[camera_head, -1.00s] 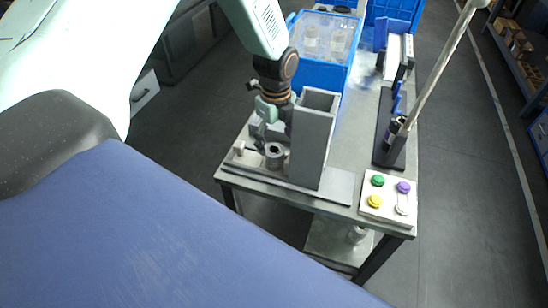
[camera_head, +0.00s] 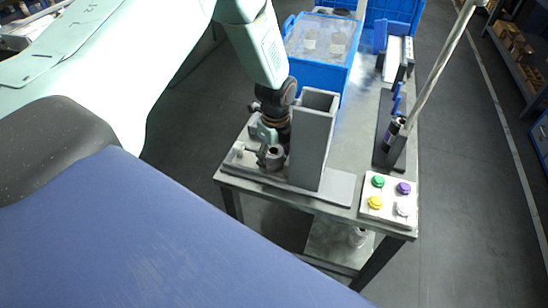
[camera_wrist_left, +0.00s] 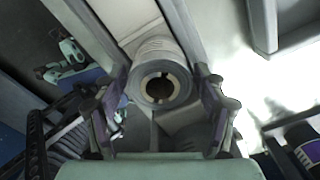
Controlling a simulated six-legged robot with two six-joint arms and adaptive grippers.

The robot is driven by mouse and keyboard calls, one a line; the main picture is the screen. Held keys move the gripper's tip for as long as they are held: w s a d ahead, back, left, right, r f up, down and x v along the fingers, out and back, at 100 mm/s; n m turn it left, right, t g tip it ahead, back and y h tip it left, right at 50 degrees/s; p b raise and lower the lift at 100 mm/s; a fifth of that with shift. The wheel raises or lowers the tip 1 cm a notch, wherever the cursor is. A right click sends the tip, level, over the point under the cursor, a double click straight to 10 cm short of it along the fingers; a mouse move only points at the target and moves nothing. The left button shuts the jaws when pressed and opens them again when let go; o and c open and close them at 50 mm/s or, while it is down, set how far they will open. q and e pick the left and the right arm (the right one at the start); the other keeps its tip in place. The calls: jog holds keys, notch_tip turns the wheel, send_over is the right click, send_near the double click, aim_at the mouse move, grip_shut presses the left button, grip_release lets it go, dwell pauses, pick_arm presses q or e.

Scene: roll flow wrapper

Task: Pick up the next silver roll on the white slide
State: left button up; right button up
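The silver roll (camera_wrist_left: 152,58) shows in the left wrist view with its hollow end facing the camera. It sits at the low end of the white slide (camera_wrist_left: 130,16), between grey side walls. My left gripper (camera_wrist_left: 162,84) has one finger on each side of the roll, with narrow gaps, and looks open. In the head view the left gripper (camera_head: 268,157) is low at the base of the grey dispenser and partly covers the roll (camera_head: 276,153). My right gripper is in neither view.
The tall grey box of the dispenser (camera_head: 313,145) stands just right of the left gripper. A button panel (camera_head: 388,211) is at the table's front right. A blue crate (camera_head: 318,75) is behind. A pole on a black base (camera_head: 392,158) stands at right.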

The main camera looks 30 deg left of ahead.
pick_arm(q)
jog(key=shift+a+f, duration=0.1)
jog(key=shift+a, duration=0.05)
jog(key=c, duration=0.9)
jog(key=shift+c, duration=1)
jog(key=shift+w, duration=0.1)
